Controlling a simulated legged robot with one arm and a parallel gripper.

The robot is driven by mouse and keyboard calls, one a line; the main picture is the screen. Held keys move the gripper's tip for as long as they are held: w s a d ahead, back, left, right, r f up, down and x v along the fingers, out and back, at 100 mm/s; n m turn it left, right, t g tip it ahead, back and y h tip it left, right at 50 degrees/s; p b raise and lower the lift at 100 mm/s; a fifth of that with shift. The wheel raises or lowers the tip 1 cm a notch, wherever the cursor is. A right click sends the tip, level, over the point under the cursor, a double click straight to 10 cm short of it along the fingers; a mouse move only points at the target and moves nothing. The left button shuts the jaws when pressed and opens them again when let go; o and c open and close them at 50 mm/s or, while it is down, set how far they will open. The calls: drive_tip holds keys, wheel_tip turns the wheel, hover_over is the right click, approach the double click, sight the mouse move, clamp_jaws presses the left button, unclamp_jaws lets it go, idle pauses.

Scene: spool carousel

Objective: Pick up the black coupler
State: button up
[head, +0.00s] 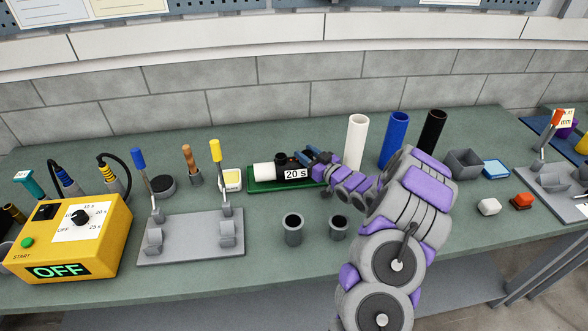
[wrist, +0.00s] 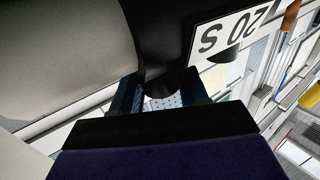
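The black coupler (head: 287,172) lies on its side in a green tray (head: 261,187), with a white pipe piece (head: 264,171) at its left end and a "20 S" label on its front. My gripper (head: 320,157) is at the coupler's right end, low over the tray. In the wrist view the coupler (wrist: 165,30) is very close, with a white cylinder to its left. My gripper's fingers (wrist: 166,92) stand apart, on either side of a short black stub of the coupler. Any contact is hard to make out.
White (head: 357,142), blue (head: 395,140) and black (head: 432,138) pipes stand behind my arm. Two grey cups (head: 293,229) are in front of the tray. A grey clamp base (head: 190,240) and a yellow timer box (head: 70,240) reading OFF are at left.

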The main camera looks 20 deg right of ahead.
clamp_jaws()
idle(0.9)
